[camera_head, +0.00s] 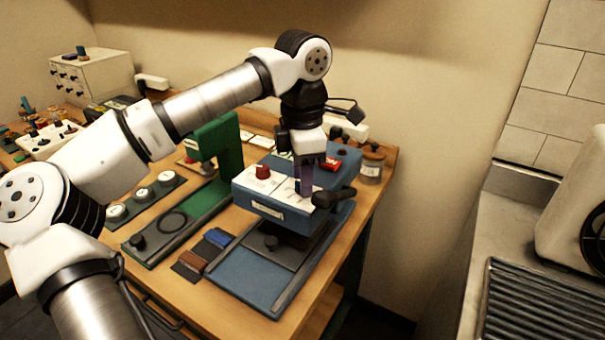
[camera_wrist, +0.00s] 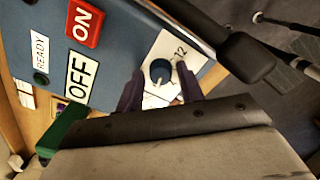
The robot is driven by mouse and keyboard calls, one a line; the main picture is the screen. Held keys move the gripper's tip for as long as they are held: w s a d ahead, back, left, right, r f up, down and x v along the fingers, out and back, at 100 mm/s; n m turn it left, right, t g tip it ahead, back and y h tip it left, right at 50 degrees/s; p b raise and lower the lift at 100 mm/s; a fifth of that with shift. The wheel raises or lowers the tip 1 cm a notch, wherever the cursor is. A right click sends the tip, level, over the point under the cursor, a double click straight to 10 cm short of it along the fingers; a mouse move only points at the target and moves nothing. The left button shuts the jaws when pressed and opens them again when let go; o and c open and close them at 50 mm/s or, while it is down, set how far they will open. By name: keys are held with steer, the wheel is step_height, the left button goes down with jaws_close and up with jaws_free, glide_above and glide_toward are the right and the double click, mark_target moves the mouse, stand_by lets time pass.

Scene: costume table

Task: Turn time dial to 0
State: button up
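The time dial (camera_wrist: 159,69) is a small dark blue knob on a white panel marked "12" in the wrist view. It belongs to the blue press (camera_head: 283,213) on the wooden table; in the head view my fingers largely hide it. My gripper (camera_head: 305,178) points down over the right part of the press's white control panel. In the wrist view my gripper (camera_wrist: 160,73) has its two purple fingers apart, one on each side of the dial. I cannot tell whether they touch it. The dial's exact setting is not clear.
A red knob (camera_head: 262,172) sits left on the same panel. A red ON switch (camera_wrist: 85,22) and an OFF label (camera_wrist: 83,78) are near the dial. A black lever handle (camera_head: 334,197) sticks out right of my fingers. A green press (camera_head: 214,141) stands to the left.

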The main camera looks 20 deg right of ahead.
steer(key=shift+o, duration=0.9)
step_height(320, 180, up, 14)
steer(key=b, duration=0.1)
steer(key=shift+f, duration=0.15)
